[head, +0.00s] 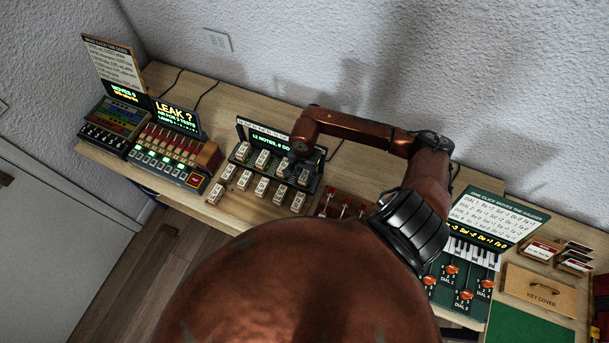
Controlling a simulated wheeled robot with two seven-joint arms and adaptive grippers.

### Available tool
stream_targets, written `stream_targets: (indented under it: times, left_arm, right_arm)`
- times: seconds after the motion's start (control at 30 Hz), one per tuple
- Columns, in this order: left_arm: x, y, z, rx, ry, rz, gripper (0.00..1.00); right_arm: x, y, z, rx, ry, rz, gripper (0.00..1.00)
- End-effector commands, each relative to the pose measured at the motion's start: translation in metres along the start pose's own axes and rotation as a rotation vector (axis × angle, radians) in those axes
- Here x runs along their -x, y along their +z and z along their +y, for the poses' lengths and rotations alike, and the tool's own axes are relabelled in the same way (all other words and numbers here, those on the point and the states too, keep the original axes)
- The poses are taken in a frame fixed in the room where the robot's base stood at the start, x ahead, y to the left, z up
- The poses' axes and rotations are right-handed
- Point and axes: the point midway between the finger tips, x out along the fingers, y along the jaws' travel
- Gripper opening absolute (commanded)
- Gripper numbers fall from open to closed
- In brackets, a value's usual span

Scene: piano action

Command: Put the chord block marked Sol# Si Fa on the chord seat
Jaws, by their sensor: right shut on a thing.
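My right gripper (305,166) reaches down at the right end of a dark rack (318,188) that has a lit display behind it. It is shut on what looks like a small pale block, mostly hidden by the fingers. Several pale blocks with dark marks (262,159) stand in the rack, and more (262,187) stand in a row in front of it. Their marks are too small to read, so I cannot tell which is Sol# Si Fa. I cannot make out the chord seat for certain. My left gripper is not in view.
Left of the rack stand a lever panel (165,158) with a "LEAK ?" screen (178,115) and a coloured console (118,122). To the right are red-handled levers (345,210), a dial panel (455,285), a wooden key cover (538,290) and card holders (540,249). The wall is close behind.

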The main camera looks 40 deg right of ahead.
Motion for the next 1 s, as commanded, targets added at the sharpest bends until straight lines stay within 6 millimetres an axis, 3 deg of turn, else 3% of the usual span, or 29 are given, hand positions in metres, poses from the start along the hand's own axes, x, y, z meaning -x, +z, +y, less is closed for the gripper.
stream_targets:
  times: [0.13, 0.17, 0.4, 0.77, 1.0]
  left_arm:
    - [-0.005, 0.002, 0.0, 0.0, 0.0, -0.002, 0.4]
    - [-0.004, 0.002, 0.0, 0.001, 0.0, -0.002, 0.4]
    - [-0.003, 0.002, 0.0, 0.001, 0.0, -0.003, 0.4]
    - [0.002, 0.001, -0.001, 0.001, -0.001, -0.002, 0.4]
    - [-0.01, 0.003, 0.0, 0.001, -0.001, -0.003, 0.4]
  right_arm:
    - [-0.004, 0.0, 0.0, 0.0, 0.001, 0.0, 0.0]
    - [-0.003, 0.0, 0.0, 0.0, 0.001, 0.0, 0.24]
    - [-0.002, 0.0, 0.0, 0.0, 0.001, 0.0, 0.4]
    - [0.002, 0.0, 0.0, 0.0, 0.0, -0.001, 0.4]
    - [0.043, -0.002, -0.001, 0.003, -0.002, 0.006, 0.4]
